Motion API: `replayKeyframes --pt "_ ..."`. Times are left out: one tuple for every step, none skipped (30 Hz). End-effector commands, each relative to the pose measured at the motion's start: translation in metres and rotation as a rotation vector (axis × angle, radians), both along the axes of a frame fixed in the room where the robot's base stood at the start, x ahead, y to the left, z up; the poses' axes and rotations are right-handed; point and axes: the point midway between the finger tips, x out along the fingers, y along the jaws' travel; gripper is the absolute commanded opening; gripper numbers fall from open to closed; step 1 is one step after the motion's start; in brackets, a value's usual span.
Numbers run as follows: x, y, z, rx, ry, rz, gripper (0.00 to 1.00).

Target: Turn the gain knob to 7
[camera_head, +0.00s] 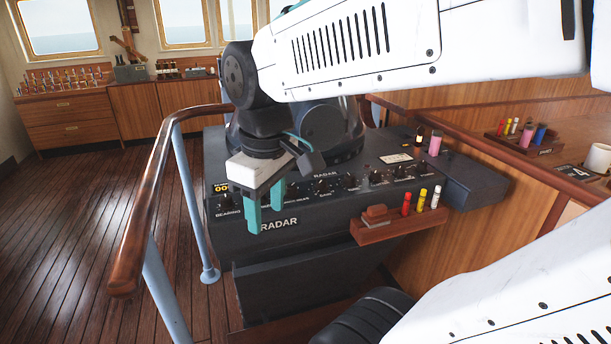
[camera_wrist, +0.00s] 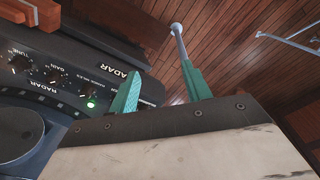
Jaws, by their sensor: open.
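The radar console (camera_head: 330,215) stands in the middle of the head view with a row of black knobs along its sloped face. The gain knob (camera_wrist: 57,74) shows at the left of the wrist view, between the tune knob (camera_wrist: 20,63) and another knob beside a green light. Its label appears upside down, and its setting is too small to read. My gripper (camera_head: 265,219) is open and empty, its teal fingers pointing down in front of the console's left part. In the wrist view the fingers (camera_wrist: 160,85) are apart and to the right of the gain knob, not touching it.
A wooden tray (camera_head: 385,230) with red, yellow and white cylinders juts from the console's front right. A brown handrail (camera_head: 150,205) on blue posts curves along the left. A dark bottle and a pink cylinder (camera_head: 435,146) stand on the console's right top. Wooden floor is clear at left.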

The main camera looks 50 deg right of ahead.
Motion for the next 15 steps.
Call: replayKeyframes --pt "0.018 -0.021 0.004 -0.006 0.02 0.06 0.48" --pt "0.028 -0.034 0.006 -0.011 0.027 0.113 0.48" --pt "0.041 -0.053 0.008 -0.015 0.037 0.185 0.48" --pt "0.049 -0.068 0.009 -0.018 0.044 0.239 0.48" --pt "0.057 -0.083 0.009 -0.021 0.051 0.291 0.48" --pt "0.066 -0.105 0.008 -0.022 0.06 0.36 0.48" --pt "0.071 -0.121 0.008 -0.023 0.065 0.41 0.48" --pt "0.076 -0.137 0.007 -0.023 0.07 0.458 0.48" --pt "0.08 -0.158 0.004 -0.023 0.075 0.518 0.48" --pt "0.083 -0.173 0.002 -0.022 0.079 0.559 0.48" --pt "0.084 -0.187 0.0 -0.022 0.082 0.597 0.48" --pt "0.086 -0.204 -0.002 -0.021 0.085 0.643 0.48" --pt "0.086 -0.216 -0.004 -0.019 0.087 0.674 0.48" --pt "0.086 -0.226 -0.006 -0.019 0.088 0.702 0.48" --pt "0.085 -0.237 -0.008 -0.018 0.09 0.733 0.48"
